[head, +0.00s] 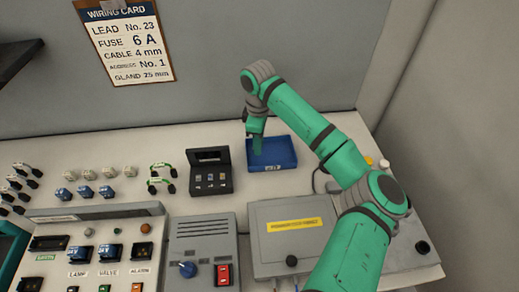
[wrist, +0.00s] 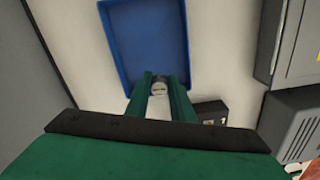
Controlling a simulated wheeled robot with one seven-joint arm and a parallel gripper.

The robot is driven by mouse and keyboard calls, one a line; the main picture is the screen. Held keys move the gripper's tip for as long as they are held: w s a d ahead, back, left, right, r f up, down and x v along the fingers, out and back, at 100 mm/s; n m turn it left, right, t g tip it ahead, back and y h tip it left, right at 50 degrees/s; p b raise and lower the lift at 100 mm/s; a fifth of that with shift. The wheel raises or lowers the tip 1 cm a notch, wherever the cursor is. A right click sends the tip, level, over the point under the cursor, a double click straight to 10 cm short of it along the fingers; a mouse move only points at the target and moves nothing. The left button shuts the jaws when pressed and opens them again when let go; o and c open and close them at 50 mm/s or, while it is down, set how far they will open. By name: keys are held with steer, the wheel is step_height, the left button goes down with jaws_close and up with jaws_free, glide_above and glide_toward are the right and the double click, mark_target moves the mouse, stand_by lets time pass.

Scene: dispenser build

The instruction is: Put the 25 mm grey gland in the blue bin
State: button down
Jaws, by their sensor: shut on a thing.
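The blue bin (head: 280,152) stands at the back of the bench, and it fills the upper middle of the wrist view (wrist: 145,35). It looks empty where I can see into it. My gripper (head: 257,148) points down at the bin's left side in the head view. In the wrist view my gripper (wrist: 159,92) is shut on a small pale grey round piece, the grey gland (wrist: 159,88), held between the fingertips at the bin's near edge. Its size cannot be read. The fingers hide the gland in the head view.
A black open-lidded case (head: 210,178) stands just left of the bin. A grey box with a yellow label (head: 290,226) lies in front. Small blue and pale parts and green-black leads (head: 161,180) lie to the left. A wiring card (head: 124,42) reads "Gland 25 mm".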

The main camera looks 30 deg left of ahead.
steer(key=shift+w+a+f, duration=0.1)
steer(key=shift+w+f, duration=0.45)
steer(key=shift+f, duration=1.6)
steer(key=shift+f, duration=0.1)
steer(key=c, duration=1.5)
jaws_free()
steer(key=shift+c, duration=0.2)
step_height(320, 180, up, 12)
steer(key=shift+s+r, duration=0.1)
steer(key=shift+r, duration=0.05)
